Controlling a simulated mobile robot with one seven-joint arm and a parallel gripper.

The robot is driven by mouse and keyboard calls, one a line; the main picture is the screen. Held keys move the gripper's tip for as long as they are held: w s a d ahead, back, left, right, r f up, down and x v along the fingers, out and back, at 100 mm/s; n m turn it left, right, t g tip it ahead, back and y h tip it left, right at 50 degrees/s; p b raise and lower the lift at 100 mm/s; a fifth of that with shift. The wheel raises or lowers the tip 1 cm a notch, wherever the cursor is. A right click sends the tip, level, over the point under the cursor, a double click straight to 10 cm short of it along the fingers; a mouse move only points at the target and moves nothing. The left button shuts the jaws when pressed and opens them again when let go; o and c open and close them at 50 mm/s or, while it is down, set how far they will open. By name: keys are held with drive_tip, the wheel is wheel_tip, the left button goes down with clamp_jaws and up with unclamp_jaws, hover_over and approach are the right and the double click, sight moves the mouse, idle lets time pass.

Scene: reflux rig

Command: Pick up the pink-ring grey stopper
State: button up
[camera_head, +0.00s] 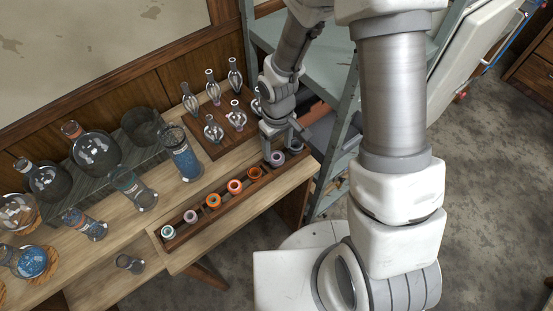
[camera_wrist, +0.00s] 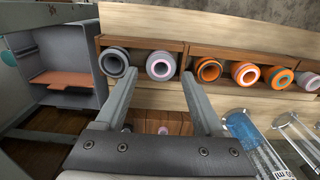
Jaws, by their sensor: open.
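A grey stopper with a pink ring (camera_wrist: 160,66) sits in the wooden rack (camera_wrist: 187,46). In the wrist view it appears between the tips of my open gripper (camera_wrist: 159,78), and I cannot tell whether the fingers surround it. In the head view this stopper (camera_head: 277,158) is at the rack's right end, just below my gripper (camera_head: 283,143). A second grey stopper with a pink ring (camera_wrist: 308,82) sits at the right of the wrist view. My gripper is empty.
A plain grey stopper (camera_wrist: 114,62) sits left of the pink-ring one. Several orange stoppers (camera_wrist: 207,70) sit to its right. Glass funnels stand on a wooden board (camera_head: 198,146) behind the rack. A tall cylinder (camera_head: 184,160) and flasks (camera_head: 97,152) stand left.

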sight(276, 154)
drive_tip(key=shift+a+f, duration=0.15)
drive_tip(key=shift+f, duration=1.75)
drive_tip(key=shift+c, duration=0.2)
drive_tip(key=c, duration=0.9)
drive_tip(key=shift+r, duration=0.1)
drive_tip(key=shift+w+r, duration=0.1)
drive_tip(key=shift+r, duration=0.35)
wheel_tip(276, 154, up, 4)
drive_tip(key=shift+f, duration=0.25)
drive_tip(key=s+d+r, duration=0.2)
drive_tip(key=s+d+r+p, duration=0.1)
drive_tip(key=s+d+r, duration=0.1)
drive_tip(key=s+d, duration=0.1)
drive_tip(key=s+d+r, duration=0.2)
drive_tip(key=s+d, duration=0.1)
drive_tip(key=shift+s+r, duration=0.25)
